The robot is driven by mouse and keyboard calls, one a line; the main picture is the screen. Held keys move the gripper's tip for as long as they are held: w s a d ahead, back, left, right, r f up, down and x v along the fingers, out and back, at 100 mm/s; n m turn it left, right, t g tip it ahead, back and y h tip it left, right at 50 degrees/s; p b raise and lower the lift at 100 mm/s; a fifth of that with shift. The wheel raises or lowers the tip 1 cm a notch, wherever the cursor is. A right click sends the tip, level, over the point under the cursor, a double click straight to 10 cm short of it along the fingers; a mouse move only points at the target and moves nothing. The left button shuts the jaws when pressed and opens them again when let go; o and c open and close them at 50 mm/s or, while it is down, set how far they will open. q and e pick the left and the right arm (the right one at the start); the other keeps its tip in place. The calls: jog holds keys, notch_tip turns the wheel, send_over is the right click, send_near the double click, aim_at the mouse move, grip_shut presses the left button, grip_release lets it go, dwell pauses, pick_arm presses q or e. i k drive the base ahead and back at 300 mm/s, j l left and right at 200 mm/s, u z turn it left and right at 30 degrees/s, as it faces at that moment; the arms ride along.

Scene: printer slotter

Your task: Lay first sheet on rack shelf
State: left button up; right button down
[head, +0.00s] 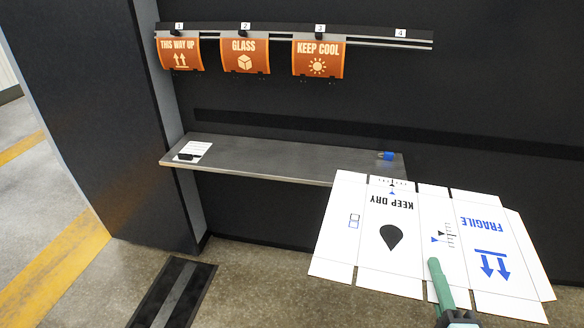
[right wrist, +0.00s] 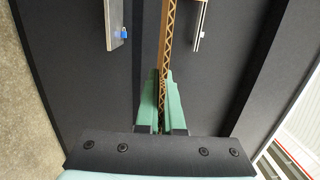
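In the right wrist view the fingers (right wrist: 161,78) are closed on the sheet's corrugated edge (right wrist: 168,35). The grey shelf (head: 290,160) is on the dark wall; its right end is beside the sheet's far left corner. In the right wrist view the shelf (right wrist: 115,28) is apart from the sheet. My left gripper is out of view.
A white label with a black clip (head: 190,153) lies at the shelf's left end, and a blue item (head: 388,155) at its right end. Orange cards (head: 244,55) hang from a numbered rail (head: 380,40) above; slot 4 is empty. A dark mat (head: 172,295) lies on the floor.

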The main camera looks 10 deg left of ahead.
aim_at(315, 164)
jog(key=i+j+u, duration=0.25)
jog(key=i+j, duration=0.85)
jog(key=j, duration=0.15)
